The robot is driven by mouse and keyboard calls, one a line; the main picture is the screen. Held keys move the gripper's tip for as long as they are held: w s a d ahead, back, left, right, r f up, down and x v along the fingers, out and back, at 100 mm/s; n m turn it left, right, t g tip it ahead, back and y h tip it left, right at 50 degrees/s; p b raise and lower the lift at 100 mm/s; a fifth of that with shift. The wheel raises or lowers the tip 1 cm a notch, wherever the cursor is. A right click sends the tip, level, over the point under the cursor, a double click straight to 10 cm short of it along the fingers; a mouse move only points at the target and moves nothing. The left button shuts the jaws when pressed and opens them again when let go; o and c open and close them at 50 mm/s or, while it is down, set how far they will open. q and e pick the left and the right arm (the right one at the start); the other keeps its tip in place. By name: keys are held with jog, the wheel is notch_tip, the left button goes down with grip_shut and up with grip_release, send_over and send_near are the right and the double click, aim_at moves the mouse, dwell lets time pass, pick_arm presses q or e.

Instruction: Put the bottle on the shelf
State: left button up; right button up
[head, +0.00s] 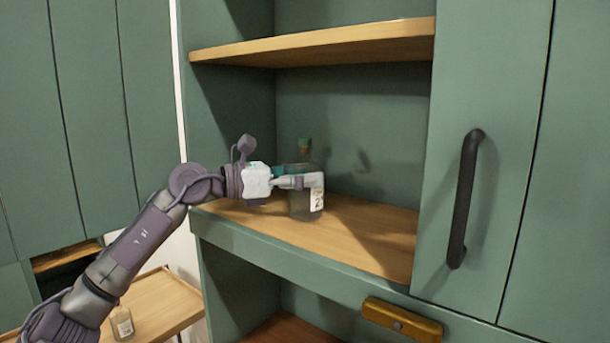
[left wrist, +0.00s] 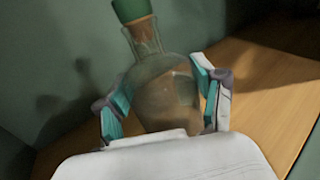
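The bottle (head: 300,206) is a clear, round-bodied glass bottle with a green stopper and a white label. It stands upright at the left part of the wooden shelf (head: 370,235) in the open green cabinet, its base at or very near the board. My left gripper (head: 302,181) is at the bottle's body. In the left wrist view, its teal-padded fingers (left wrist: 160,95) lie on both sides of the bottle (left wrist: 165,95) and appear to press on it. The bottle's lowest part is hidden there by the gripper. My right gripper is not in view.
An upper shelf board (head: 320,44) is above the bottle. The right part of the shelf is bare. A closed door with a dark handle (head: 465,198) is at the right. A small labelled bottle (head: 122,322) stands on a wooden side table (head: 160,300) at lower left.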

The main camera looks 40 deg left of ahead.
pick_arm(q)
jog(key=o, duration=0.4)
jog(key=shift+r, duration=0.15)
jog(key=shift+s+a, duration=0.1)
jog(key=shift+s, duration=0.1)
jog(key=b+v, duration=0.3)
jog(key=v, duration=0.3)
jog(key=shift+s+a+f+b, duration=0.2)
jog(key=shift+b, duration=0.15)
jog(key=shift+s+a+r, duration=0.1)
jog(key=shift+s+r, duration=0.05)
jog(key=shift+s, duration=0.15)
